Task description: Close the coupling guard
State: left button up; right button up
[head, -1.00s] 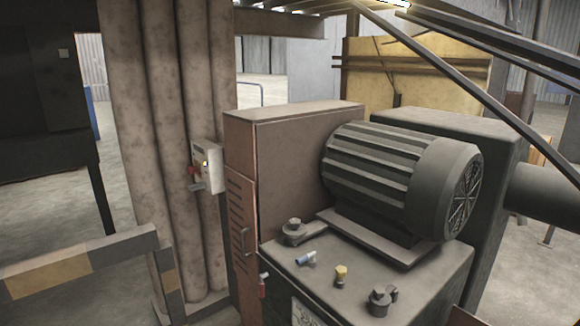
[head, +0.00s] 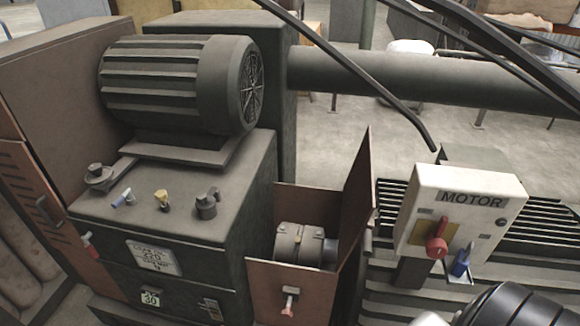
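The coupling guard (head: 262,288) is a reddish-brown box between the gearbox and the ribbed machine on the right. Its lid (head: 357,205) stands up, swung open on the right side. Inside, the grey coupling (head: 298,243) is exposed. A small latch with a reddish handle (head: 288,302) is on the guard's front face. A dark, rounded part with a pale piece beside it, likely my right arm, shows at the bottom right, right of the guard. No gripper fingers show, and my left gripper is out of view.
A white MOTOR box (head: 462,213) with a red switch (head: 436,247) and a blue padlock (head: 461,263) stands right of the lid. A finned motor (head: 180,85) sits on the gearbox (head: 170,225) at left. A dark sloping bar (head: 350,75) crosses above the lid.

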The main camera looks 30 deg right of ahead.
aim_at(359, 201)
jog(key=z, duration=1.15)
